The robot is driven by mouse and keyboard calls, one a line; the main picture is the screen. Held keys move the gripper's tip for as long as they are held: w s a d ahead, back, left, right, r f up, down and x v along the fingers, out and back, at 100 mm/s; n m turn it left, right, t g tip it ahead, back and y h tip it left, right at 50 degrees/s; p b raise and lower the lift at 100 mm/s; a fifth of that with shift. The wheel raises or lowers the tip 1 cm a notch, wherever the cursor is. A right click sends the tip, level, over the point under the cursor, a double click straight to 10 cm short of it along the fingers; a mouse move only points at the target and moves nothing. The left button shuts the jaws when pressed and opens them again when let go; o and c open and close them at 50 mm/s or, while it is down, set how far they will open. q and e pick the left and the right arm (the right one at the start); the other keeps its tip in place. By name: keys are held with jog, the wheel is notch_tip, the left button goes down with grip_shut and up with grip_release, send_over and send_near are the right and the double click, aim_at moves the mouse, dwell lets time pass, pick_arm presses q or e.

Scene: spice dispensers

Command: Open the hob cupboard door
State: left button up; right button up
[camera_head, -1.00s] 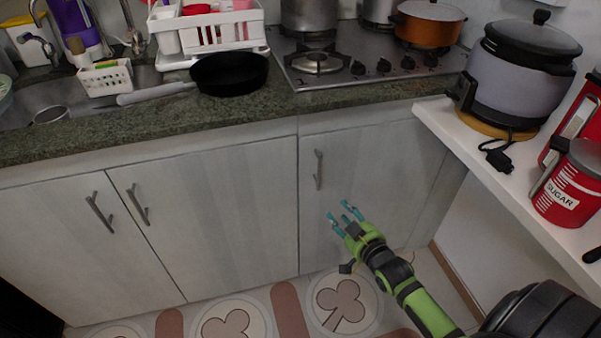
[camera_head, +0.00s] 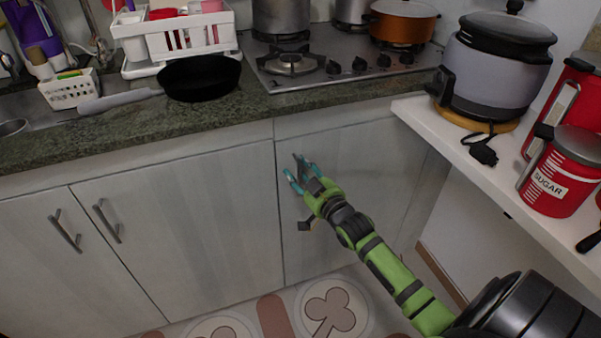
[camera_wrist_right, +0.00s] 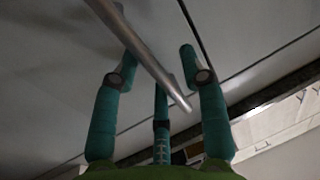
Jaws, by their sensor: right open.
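The hob cupboard door (camera_head: 365,190) is the pale door below the hob, and it looks shut. Its grey bar handle (camera_head: 297,159) is mostly hidden by my right gripper in the head view. In the right wrist view the bar handle (camera_wrist_right: 150,60) runs slantwise from the top. My right gripper (camera_head: 299,176) is open at the handle, with its teal fingers. In the right wrist view its fingers (camera_wrist_right: 160,80) spread around the bar's lower end; I cannot tell whether they touch it. My left gripper is not in view.
The hob (camera_head: 340,66) sits in the green counter above. Two more doors with handles (camera_head: 107,221) are to the left. A white shelf (camera_head: 470,150) with a cooker (camera_head: 490,75) and a red sugar tin (camera_head: 563,175) stands to the right. A patterned mat (camera_head: 330,308) lies below.

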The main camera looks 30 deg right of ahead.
grip_shut()
jog(key=shift+s, duration=0.1)
